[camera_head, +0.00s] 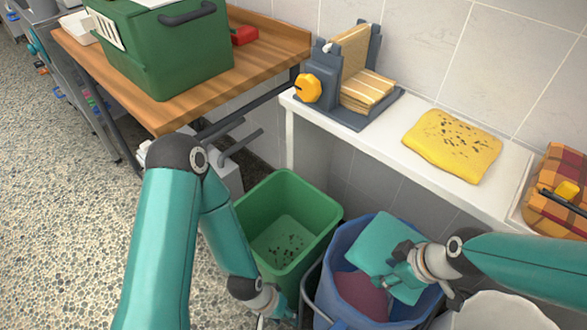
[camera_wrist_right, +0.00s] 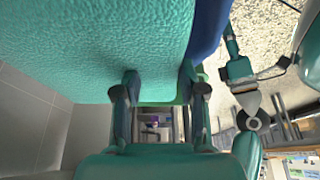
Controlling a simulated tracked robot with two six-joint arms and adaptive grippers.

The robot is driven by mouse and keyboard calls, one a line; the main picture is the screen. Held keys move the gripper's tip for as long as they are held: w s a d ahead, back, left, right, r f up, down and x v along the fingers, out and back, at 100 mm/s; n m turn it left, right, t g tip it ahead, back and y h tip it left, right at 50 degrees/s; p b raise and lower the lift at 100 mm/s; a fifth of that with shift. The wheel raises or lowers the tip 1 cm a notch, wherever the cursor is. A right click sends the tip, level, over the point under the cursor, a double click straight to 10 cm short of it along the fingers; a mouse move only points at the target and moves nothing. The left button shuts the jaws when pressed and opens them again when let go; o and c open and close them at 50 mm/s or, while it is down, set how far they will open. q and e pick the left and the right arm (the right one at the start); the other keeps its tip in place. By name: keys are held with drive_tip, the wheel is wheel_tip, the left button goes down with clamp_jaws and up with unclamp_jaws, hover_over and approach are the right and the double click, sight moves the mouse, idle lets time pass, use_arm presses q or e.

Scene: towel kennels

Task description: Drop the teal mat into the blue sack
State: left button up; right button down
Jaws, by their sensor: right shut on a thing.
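The teal mat (camera_head: 378,243) is held by my right gripper (camera_head: 403,262) over the mouth of the blue sack (camera_head: 335,262), in the head view. In the right wrist view the mat (camera_wrist_right: 100,45) fills the upper left, with the right gripper's fingers (camera_wrist_right: 158,85) at its edge. A dark pink cloth (camera_head: 362,294) lies inside the sack, below the mat. Part of the sack's mouth is hidden by the mat and my right arm. My left gripper (camera_head: 268,305) is low, beside the green bin; its fingers are too small to tell open from shut.
A green bin (camera_head: 325,222) with dark bits inside stands left of the sack. A white shelf (camera_head: 390,155) behind holds a yellow spotted cloth (camera_head: 453,145) and a grey stand (camera_head: 355,118) with striped cloth. A green crate (camera_head: 165,60) sits on the wooden table (camera_head: 262,55).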

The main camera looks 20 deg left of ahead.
drive_tip(key=shift+f, duration=0.35)
drive_tip(key=shift+s+d+f+b, duration=0.1)
drive_tip(key=shift+s+f+b, duration=0.05)
drive_tip(key=shift+f+b, duration=0.25)
drive_tip(key=shift+d+f+b, duration=0.2)
drive_tip(key=shift+f+b, duration=1.4)
drive_tip(key=shift+f, duration=0.55)
drive_tip(key=c, duration=0.6)
unclamp_jaws()
drive_tip(key=v, duration=1.1)
drive_tip(key=shift+r, duration=0.35)
drive_tip(key=shift+s+r, duration=0.1)
drive_tip(key=shift+r, duration=0.05)
